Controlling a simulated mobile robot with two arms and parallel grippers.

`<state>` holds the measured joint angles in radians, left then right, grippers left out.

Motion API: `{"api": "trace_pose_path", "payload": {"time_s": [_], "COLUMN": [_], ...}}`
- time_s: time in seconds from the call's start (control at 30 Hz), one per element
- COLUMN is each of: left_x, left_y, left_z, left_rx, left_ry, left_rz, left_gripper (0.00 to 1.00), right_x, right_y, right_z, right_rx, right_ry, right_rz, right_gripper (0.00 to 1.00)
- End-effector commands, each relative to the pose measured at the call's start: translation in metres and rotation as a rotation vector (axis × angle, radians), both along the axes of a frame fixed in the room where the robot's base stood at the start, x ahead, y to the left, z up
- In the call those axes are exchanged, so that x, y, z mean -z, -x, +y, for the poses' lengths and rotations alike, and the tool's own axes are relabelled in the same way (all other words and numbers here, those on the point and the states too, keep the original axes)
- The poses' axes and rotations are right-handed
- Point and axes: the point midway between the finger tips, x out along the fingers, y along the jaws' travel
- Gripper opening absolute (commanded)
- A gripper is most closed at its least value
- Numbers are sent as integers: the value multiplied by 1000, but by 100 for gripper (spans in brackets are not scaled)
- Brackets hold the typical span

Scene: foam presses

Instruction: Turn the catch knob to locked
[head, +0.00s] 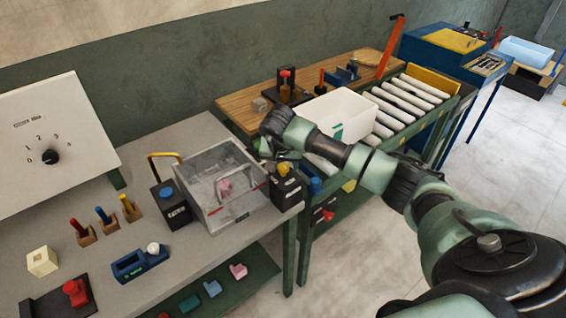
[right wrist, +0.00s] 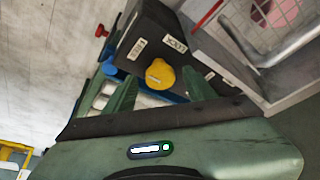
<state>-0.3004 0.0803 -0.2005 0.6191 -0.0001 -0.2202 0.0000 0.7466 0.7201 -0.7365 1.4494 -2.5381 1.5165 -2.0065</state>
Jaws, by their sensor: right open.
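The yellow catch knob (head: 284,169) sits on a black box (head: 288,192) at the right end of the grey bench. My right gripper (head: 272,157) is just above and beside the knob in the head view. In the right wrist view my right gripper (right wrist: 162,88) is open, its green fingers on either side of the knob, with no clear contact. My left gripper is not in view.
A clear-walled guard box (head: 222,190) stands close left of the knob's box. Another black box (head: 172,205) with a blue button is beyond it. A white bin (head: 345,112) sits on the roller conveyor behind my arm. A dial panel (head: 50,140) stands at left.

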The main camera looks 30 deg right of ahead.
Motion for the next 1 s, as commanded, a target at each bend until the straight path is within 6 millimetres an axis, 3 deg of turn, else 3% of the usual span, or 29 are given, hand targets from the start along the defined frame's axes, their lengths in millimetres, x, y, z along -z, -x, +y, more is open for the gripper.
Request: {"api": "trace_pose_path", "payload": {"time_s": [0.17, 0.37, 0.4, 0.73, 1.0], "left_x": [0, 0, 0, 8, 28], "left_y": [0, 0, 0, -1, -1], "left_z": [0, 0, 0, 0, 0], "left_rx": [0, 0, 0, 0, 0], "left_ry": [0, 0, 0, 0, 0], "left_rz": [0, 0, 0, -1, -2], "left_gripper": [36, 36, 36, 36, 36], "right_x": [0, 0, 0, 1, 2], "right_y": [0, 0, 0, -1, -3], "right_z": [0, 0, 0, 1, 1], "right_rx": [0, 0, 0, 45, 217], "right_ry": [-1, -1, -1, -1, 1], "right_rz": [-1, -1, -1, -2, -5], "right_gripper": [55, 2, 0, 0, 0]}}
